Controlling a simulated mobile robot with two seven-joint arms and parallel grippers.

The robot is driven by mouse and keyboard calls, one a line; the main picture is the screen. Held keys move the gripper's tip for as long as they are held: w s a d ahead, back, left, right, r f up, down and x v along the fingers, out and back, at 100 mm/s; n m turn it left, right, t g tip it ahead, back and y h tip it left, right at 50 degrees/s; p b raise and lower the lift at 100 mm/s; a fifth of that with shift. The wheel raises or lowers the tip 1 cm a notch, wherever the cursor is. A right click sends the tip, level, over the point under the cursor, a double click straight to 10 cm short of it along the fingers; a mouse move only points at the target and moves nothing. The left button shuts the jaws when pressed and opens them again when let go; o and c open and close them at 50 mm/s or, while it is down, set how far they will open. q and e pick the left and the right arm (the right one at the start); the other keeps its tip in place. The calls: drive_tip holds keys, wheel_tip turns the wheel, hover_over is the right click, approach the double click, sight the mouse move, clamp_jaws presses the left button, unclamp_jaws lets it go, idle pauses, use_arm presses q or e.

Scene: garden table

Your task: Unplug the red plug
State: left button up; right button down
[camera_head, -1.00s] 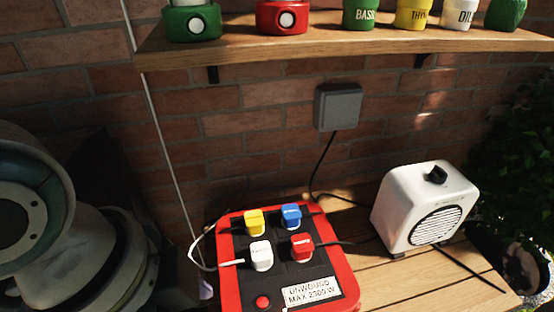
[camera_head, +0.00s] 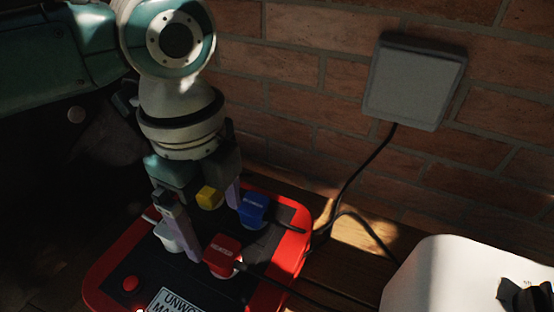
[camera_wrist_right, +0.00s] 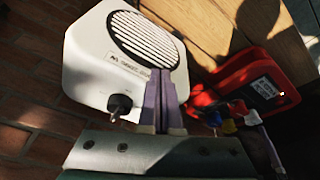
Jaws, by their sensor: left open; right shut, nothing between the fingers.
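The red plug (camera_head: 222,256) sits on the black top of the red power board (camera_head: 100,277), its dark cable leading right. The yellow plug (camera_head: 210,197), blue plug (camera_head: 252,208) and white plug (camera_head: 176,237) stand around it. My left gripper (camera_head: 213,230) is open and points down over the board. Its near finger is left of the red plug, partly covering the white one; its far finger is between yellow and blue. I cannot tell whether it touches any plug. My right gripper (camera_wrist_right: 162,105) is shut and empty in the right wrist view, before the white heater (camera_wrist_right: 88,55).
The heater (camera_head: 440,270) stands at the lower right in the head view. A grey wall box (camera_head: 414,82) hangs on the brick wall, its black cable running down behind the board. A red button (camera_head: 131,284) is at the board's near left.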

sight(221, 250)
use_arm(q)
drive_tip(key=shift+w, duration=0.1)
drive_tip(key=shift+a, duration=0.2)
wheel_tip(221, 250, down, 8)
drive_tip(key=b, duration=0.7)
drive_tip(key=shift+d+f+b, duration=0.1)
drive_tip(key=shift+f+b, duration=0.15)
drive_tip(key=shift+b, duration=0.1)
drive_tip(key=shift+f, duration=0.3)
drive_tip(key=shift+p, duration=0.45)
idle(0.5)
drive_tip(key=shift+c, duration=0.2)
clamp_jaws()
idle(0.6)
